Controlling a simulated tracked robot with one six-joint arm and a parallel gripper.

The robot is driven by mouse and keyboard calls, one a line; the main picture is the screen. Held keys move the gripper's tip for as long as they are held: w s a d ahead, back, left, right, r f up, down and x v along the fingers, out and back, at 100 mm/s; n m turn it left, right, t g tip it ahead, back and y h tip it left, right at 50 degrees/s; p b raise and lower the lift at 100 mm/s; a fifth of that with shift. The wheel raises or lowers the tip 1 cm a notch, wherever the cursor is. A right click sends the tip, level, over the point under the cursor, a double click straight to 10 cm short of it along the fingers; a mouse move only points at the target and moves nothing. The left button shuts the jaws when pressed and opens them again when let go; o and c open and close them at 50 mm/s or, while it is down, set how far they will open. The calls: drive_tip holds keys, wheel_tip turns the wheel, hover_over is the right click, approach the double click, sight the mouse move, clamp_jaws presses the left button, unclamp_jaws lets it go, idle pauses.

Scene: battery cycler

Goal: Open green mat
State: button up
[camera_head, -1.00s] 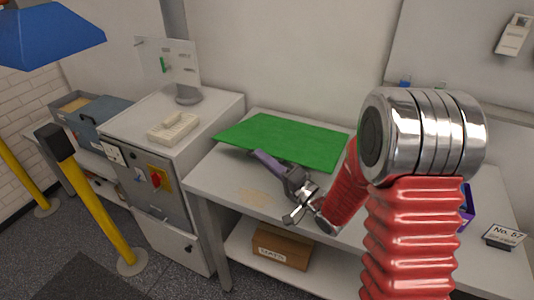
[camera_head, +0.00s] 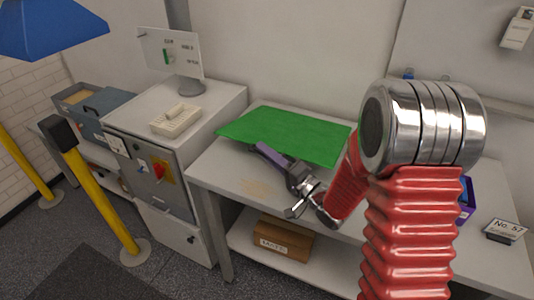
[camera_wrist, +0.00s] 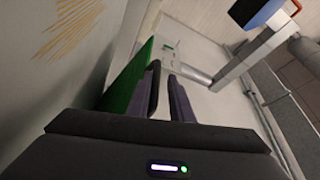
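The green mat (camera_head: 290,133) lies at the back of the white workbench as a flat sheet. A dark shadow runs under its near edge. I cannot tell whether it is folded. In the wrist view the mat (camera_wrist: 126,80) shows as a green strip left of my fingers. My gripper (camera_head: 262,150) has purple-grey fingers and is just in front of the mat's near edge, low over the bench. In the wrist view the fingers of my gripper (camera_wrist: 167,90) stand apart with a narrow, empty-looking gap. Contact with the mat is not clear.
The workbench (camera_head: 218,172) has a lower shelf with a cardboard box (camera_head: 283,240). A white cabinet (camera_head: 215,103) with a monitor (camera_head: 170,55) stands at left. A yellow post (camera_head: 105,205) stands before it.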

drive_tip(key=v, duration=1.3)
drive_tip(key=shift+s+d, duration=0.15)
drive_tip(key=shift+s, duration=0.15)
drive_tip(key=s+a+r+n+g+y, duration=0.3)
drive_tip(key=s+a+r+n+g, duration=0.15)
drive_tip(key=s+a+g, duration=0.4)
drive_tip(key=s+a+f+n+g+h, duration=0.2)
drive_tip(key=s+n+g+h, duration=0.15)
drive_tip(key=s+g, duration=0.45)
drive_tip(key=s+d+t+h, duration=0.3)
drive_tip(key=s+d+h, duration=0.2)
drive_tip(key=d+h, duration=0.2)
drive_tip(key=w+d+r+m+t+h, duration=0.1)
drive_tip(key=d+r+t+h, duration=0.3)
drive_tip(key=d, duration=0.4)
wheel_tip(320, 180, up, 3)
drive_tip(key=shift+w+f+m+h, duration=0.15)
drive_tip(key=shift+w+m+h, duration=0.15)
drive_tip(key=shift+w+h, duration=0.25)
drive_tip(key=shift+s+t, duration=0.1)
drive_tip(key=shift+t, duration=0.15)
